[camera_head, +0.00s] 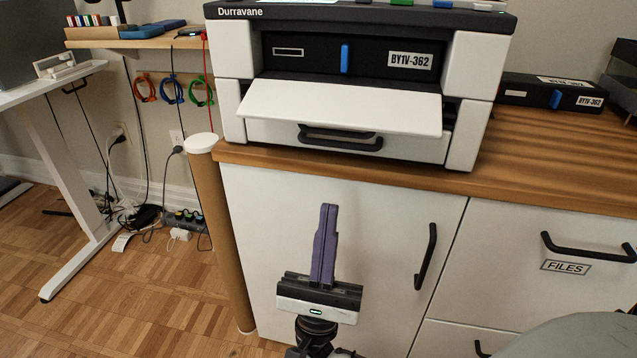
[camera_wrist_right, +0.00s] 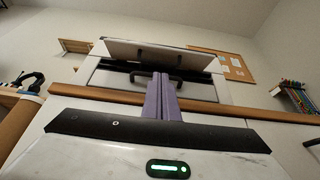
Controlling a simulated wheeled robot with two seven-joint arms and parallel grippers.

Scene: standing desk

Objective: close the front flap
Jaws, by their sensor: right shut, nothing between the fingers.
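The printer's front flap (camera_head: 340,106) is a white panel folded down and outward, standing open above the lower tray. Behind it the opening shows a black cartridge (camera_head: 320,55) with a blue tab and the label BY1V-362. The flap also shows in the right wrist view (camera_wrist_right: 160,55), seen from below. My right gripper (camera_head: 328,210) has purple fingers pointing up, shut and empty. It is in front of the cabinet door, below the flap and the tray handle, apart from both. In the right wrist view its fingers (camera_wrist_right: 162,80) rise towards the tray handle. My left gripper is not seen.
The printer stands on a wooden countertop (camera_head: 540,180). A black tray handle (camera_head: 340,138) sticks out under the flap. The cabinet door has a black handle (camera_head: 426,256). A cardboard tube (camera_head: 220,230) stands left of the cabinet. A second cartridge (camera_head: 550,92) lies right of the printer.

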